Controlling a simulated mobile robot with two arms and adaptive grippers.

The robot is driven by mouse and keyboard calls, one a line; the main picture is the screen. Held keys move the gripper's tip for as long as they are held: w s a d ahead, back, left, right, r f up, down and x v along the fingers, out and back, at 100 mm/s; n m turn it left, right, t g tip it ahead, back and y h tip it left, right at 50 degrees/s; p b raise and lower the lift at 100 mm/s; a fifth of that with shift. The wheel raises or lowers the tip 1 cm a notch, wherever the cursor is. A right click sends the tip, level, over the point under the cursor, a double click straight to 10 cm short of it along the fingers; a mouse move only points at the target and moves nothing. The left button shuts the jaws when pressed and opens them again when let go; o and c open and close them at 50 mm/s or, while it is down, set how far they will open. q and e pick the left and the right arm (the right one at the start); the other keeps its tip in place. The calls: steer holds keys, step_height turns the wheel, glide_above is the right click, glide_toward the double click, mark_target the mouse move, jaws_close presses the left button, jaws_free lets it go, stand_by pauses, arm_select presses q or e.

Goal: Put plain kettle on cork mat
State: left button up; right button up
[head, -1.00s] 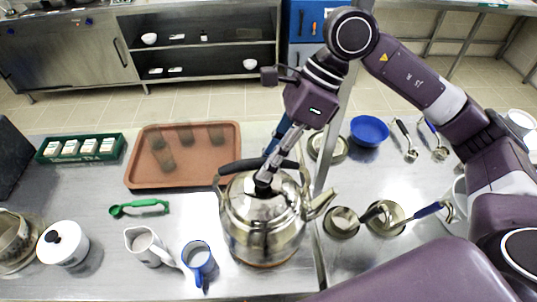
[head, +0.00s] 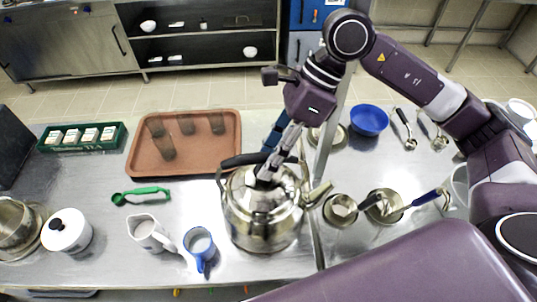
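The plain kettle (head: 262,222) is a large shiny metal pot with a dark arched handle and a spout to the right. It stands upright near the front middle of the steel counter. My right gripper (head: 268,174) reaches down over the kettle's handle, its fingers in front of the lid. I cannot tell whether the fingers press on the handle. The cork mat does not show clearly; the kettle's body hides what lies directly beneath it. My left gripper is not in view.
A brown tray (head: 185,166) with dark glasses lies behind left. A blue mug (head: 199,246) and white pitcher (head: 147,232) stand left of the kettle. A counter seam, metal pans (head: 338,209) and a blue bowl (head: 369,120) are to the right.

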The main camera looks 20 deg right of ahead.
steer(key=shift+r, duration=0.15)
steer(key=shift+w+d+r, duration=0.15)
steer(key=shift+d+r, duration=0.05)
steer(key=b+v, duration=0.2)
steer(key=v, duration=0.5)
